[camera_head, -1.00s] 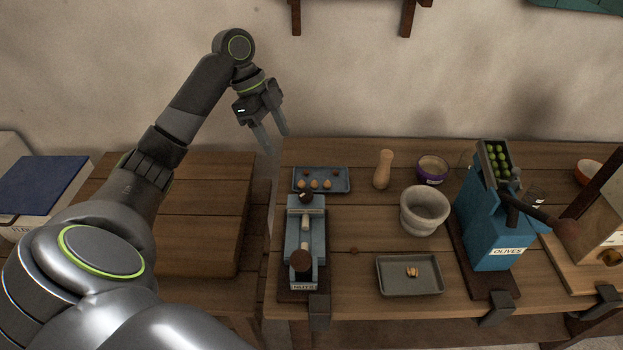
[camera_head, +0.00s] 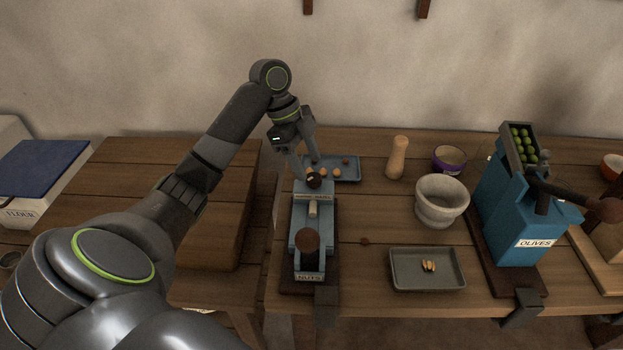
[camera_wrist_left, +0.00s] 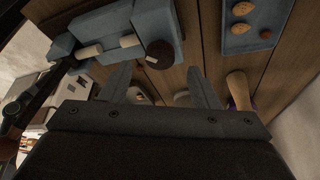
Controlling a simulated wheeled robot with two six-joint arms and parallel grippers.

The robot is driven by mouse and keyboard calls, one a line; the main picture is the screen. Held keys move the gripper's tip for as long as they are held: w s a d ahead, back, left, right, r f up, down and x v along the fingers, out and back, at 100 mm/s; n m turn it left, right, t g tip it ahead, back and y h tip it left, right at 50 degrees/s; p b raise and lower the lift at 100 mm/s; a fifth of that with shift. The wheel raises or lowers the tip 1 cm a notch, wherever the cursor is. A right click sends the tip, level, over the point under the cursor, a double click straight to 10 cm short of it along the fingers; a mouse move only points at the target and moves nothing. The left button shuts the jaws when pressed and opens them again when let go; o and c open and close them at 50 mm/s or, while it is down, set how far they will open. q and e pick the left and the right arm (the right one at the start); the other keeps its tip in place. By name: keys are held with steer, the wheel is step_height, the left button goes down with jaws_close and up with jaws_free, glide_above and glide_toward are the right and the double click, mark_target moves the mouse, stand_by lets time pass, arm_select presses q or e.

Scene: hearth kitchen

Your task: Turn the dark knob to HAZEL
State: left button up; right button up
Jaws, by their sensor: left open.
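The dark round knob (camera_head: 313,180) sits at the far end of the blue cracking device (camera_head: 308,228) on the bench. In the left wrist view the knob (camera_wrist_left: 160,54) has a small pale mark and lies just beyond the gap between my fingertips. My left gripper (camera_head: 307,166) is open and empty, pointing down just above and behind the knob. In the wrist view its two fingers (camera_wrist_left: 157,84) stand apart, with no contact visible. The lettering around the knob is too small to read. My right gripper is in neither view.
A blue tray with nuts (camera_head: 346,171) lies right behind the device. A wooden pestle (camera_head: 397,158), a stone mortar (camera_head: 441,201), a grey tray (camera_head: 404,276) and a blue olive machine (camera_head: 519,225) stand to the right.

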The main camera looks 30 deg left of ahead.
mark_target(314, 177)
arm_select(q)
steer(key=shift+x, duration=1.8)
steer(key=c, duration=1)
steer(key=shift+r+n+p, duration=0.25)
steer(key=shift+n+p, duration=0.25)
steer(key=shift+p, duration=0.55)
steer(key=n+t+y+p, duration=0.1)
steer(key=n+p, duration=0.3)
steer(key=p, duration=0.3)
steer(key=n+t+y+p, duration=0.1)
steer(key=n+p, duration=0.4)
steer(key=p, duration=0.2)
steer(key=n+t+y+p, duration=0.1)
steer(key=n+y+p, duration=0.1)
steer(key=n+p, duration=0.3)
steer(key=shift+s+d+r+t+p, duration=0.1)
steer(key=shift+s+d+t+p, duration=0.25)
steer(key=shift+p, duration=0.85)
steer(key=shift+w+n+y+p, duration=0.15)
steer(key=shift+n+y+p, duration=0.55)
steer(key=shift+n+p, duration=0.7)
steer(key=shift+f, duration=0.25)
steer(key=o, duration=1)
